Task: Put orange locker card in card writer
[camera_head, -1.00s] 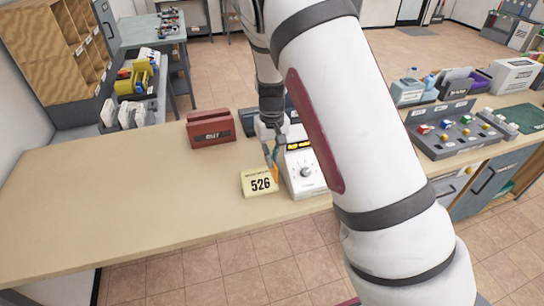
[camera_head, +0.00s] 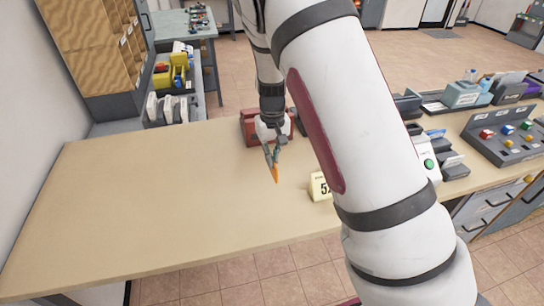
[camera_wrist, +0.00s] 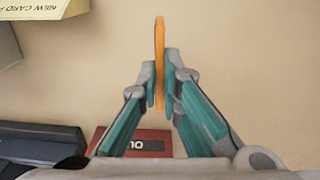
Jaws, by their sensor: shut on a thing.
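The orange locker card (camera_head: 275,173) is a thin strip held in my gripper (camera_head: 270,150). In the wrist view the card (camera_wrist: 159,38) stands edge-on between the two fingertips of my gripper (camera_wrist: 160,82), which is shut on it. My arm hides much of the table behind the sign.
A dark red box (camera_head: 256,128) stands just behind my gripper; it also shows in the wrist view (camera_wrist: 150,137). A dark device (camera_wrist: 40,145) is at its lower left. The wooden table (camera_head: 150,200) is clear on the left. A grey tray with coloured blocks (camera_head: 500,148) is at the right.

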